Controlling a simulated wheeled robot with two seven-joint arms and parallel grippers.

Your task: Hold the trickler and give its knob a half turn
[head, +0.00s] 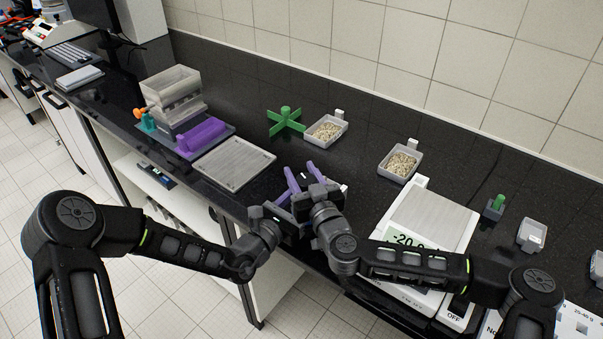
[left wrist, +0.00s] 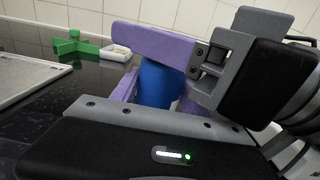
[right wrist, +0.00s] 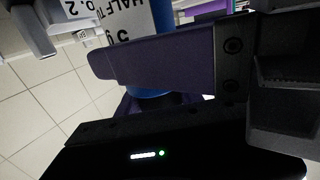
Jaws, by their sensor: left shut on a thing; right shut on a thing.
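The trickler shows as a blue body (left wrist: 160,85) between the purple fingers of my left gripper in the left wrist view. In the right wrist view, blue (right wrist: 150,92) shows behind a purple finger, with a white printed label (right wrist: 125,22) beside it. In the head view the grippers mostly hide it at the bench's front edge. My left gripper (head: 284,202) is shut on the trickler. My right gripper (head: 304,174), close against the left one, is also shut on it. Its fingers cover the part held, so I cannot tell the knob from the body.
A white balance (head: 433,215) stands just right of the grippers. A green cross-shaped piece (head: 286,122) and two trays of grains (head: 326,129) (head: 400,162) stand behind. Black bench top is free between these and my grippers.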

